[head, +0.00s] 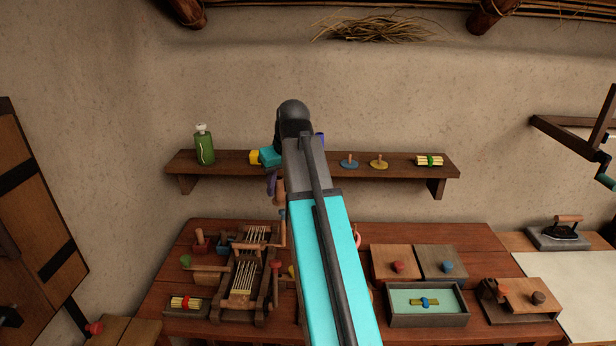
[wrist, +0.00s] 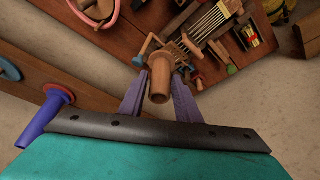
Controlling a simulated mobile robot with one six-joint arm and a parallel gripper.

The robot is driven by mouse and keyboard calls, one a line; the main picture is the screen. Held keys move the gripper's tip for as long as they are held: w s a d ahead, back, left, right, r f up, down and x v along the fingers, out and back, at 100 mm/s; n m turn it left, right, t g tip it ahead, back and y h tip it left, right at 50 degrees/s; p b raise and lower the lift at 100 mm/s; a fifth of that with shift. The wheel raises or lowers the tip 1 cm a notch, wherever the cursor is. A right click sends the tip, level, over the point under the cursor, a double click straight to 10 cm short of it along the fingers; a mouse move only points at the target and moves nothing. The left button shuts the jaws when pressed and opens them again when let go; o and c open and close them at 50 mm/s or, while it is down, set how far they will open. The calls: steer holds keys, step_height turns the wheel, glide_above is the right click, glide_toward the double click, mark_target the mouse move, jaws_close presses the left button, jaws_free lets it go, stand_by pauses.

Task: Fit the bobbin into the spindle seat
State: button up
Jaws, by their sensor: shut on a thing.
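My gripper (head: 276,190) hangs in front of the shelf, above the table, partly hidden by my arm in the head view. In the wrist view its purple fingers (wrist: 158,95) are shut on a tan wooden bobbin (wrist: 159,82), whose round end faces the camera. The bobbin shows small in the head view (head: 279,197). It is held clear of the table. A wooden loom-like frame with strings (head: 246,270) stands on the table below; it also shows in the wrist view (wrist: 208,24). I cannot pick out the spindle seat for certain.
The wall shelf (head: 215,167) holds a green bottle (head: 204,148), blue (head: 349,164) and yellow (head: 379,165) pegged discs and a stick bundle (head: 429,160). A blue-purple spool (wrist: 48,115) is close left of my gripper. A grey tray (head: 428,318) sits at the table's right.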

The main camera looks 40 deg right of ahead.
steer(key=w+a+f+b, duration=0.1)
steer(key=a+f, duration=0.2)
steer(key=a, duration=0.6)
steer(key=w+a+f, duration=0.2)
steer(key=a+f, duration=0.1)
steer(key=a, duration=0.6)
steer(key=w+a+f+n+b, duration=0.1)
steer(key=w+a+f, duration=0.1)
steer(key=a, duration=0.7)
steer(key=shift+f+b, duration=0.3)
steer(key=shift+f, duration=0.3)
